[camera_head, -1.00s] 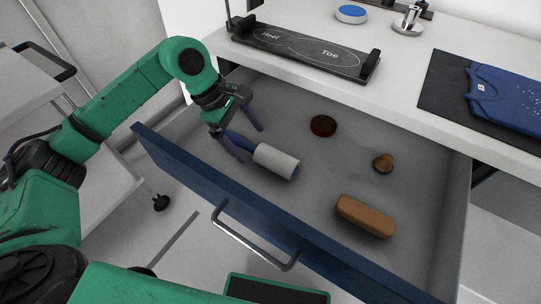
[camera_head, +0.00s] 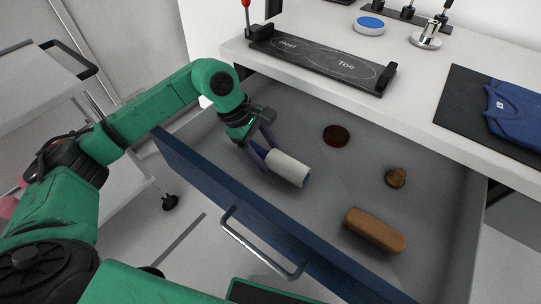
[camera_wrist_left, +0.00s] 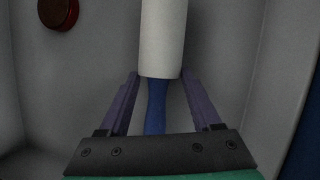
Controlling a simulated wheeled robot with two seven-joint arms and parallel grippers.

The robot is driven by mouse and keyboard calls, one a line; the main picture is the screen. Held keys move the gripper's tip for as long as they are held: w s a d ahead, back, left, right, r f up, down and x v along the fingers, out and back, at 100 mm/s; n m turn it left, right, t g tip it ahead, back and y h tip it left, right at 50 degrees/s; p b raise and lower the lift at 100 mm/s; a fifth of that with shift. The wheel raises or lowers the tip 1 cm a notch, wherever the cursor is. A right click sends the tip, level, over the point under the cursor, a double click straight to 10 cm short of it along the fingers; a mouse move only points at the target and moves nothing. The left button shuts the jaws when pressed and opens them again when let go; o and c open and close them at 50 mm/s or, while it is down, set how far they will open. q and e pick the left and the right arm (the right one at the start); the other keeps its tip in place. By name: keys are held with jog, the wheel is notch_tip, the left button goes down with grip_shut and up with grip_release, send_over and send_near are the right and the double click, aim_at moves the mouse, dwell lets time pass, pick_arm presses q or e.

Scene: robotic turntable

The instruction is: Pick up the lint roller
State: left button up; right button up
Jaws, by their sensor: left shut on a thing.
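The lint roller (camera_head: 289,169) has a white roll and a blue handle, and lies in the open drawer near its front left. In the left wrist view its white roll (camera_wrist_left: 162,38) points away from me and the blue handle (camera_wrist_left: 155,105) runs back between the fingers. My left gripper (camera_head: 267,151) is shut on the lint roller, with its purple fingers on either side near where roll and handle meet. In the head view the fingers hide most of the handle. I cannot tell any gap between roller and drawer floor. My right gripper is not in view.
The drawer (camera_head: 226,203) also holds a dark red round tin (camera_head: 336,135), a brown knob-shaped object (camera_head: 396,177) and a brown brush-like block (camera_head: 375,230). The white counter (camera_head: 420,95) overhangs the drawer's back. A white cart (camera_head: 40,95) stands at left.

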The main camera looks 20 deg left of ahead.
aim_at(266, 155)
pick_arm(q)
notch_tip(266, 155, up, 20)
jog(key=p, duration=0.1)
jog(key=shift+f, duration=0.25)
